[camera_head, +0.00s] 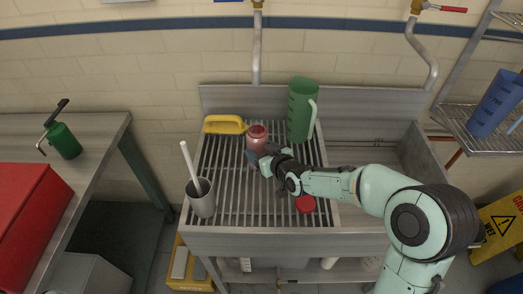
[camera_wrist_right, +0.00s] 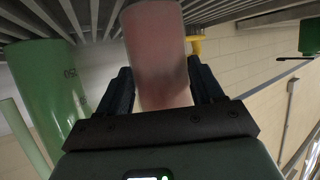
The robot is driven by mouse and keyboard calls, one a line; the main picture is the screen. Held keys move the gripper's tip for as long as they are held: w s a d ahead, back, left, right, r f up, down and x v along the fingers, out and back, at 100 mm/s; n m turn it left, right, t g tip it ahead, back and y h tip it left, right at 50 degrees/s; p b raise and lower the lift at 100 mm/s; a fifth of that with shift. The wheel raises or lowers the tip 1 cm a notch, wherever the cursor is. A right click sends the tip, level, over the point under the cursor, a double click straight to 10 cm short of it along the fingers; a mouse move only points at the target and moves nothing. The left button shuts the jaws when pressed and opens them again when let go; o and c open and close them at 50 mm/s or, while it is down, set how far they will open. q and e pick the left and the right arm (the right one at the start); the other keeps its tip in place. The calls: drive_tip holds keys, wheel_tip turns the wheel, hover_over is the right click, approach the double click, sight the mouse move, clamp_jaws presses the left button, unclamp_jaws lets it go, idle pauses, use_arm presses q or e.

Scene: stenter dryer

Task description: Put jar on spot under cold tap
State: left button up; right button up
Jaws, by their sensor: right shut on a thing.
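A pinkish-red jar (camera_head: 257,133) stands upright over the slatted rack of the sink unit (camera_head: 225,180), below the left tap pipe (camera_head: 257,60). I cannot tell whether its base touches the slats. My right gripper (camera_head: 262,158) is shut on the jar from the front right. In the right wrist view the jar (camera_wrist_right: 157,60) is between the two dark fingers (camera_wrist_right: 162,92). The left tap has a blue handle at the top edge, mostly cut off. The marked spot is not visible. My left gripper is not in view.
A green jug (camera_head: 301,112) stands right of the jar, a yellow-handled tool (camera_head: 225,125) lies left. A grey cup (camera_head: 202,200) with a white stick and a red lid (camera_head: 305,204) are nearer. The red-handled tap pipe (camera_head: 422,55) hangs over the basin (camera_head: 415,150) at right.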

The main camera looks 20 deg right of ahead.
drive_tip(key=shift+f, duration=0.15)
drive_tip(key=o, duration=1.2)
drive_tip(key=shift+o, duration=0.2)
drive_tip(key=shift+r, duration=0.3)
drive_tip(key=v, duration=1.2)
drive_tip(key=shift+a+f, duration=0.1)
drive_tip(key=shift+f, duration=0.05)
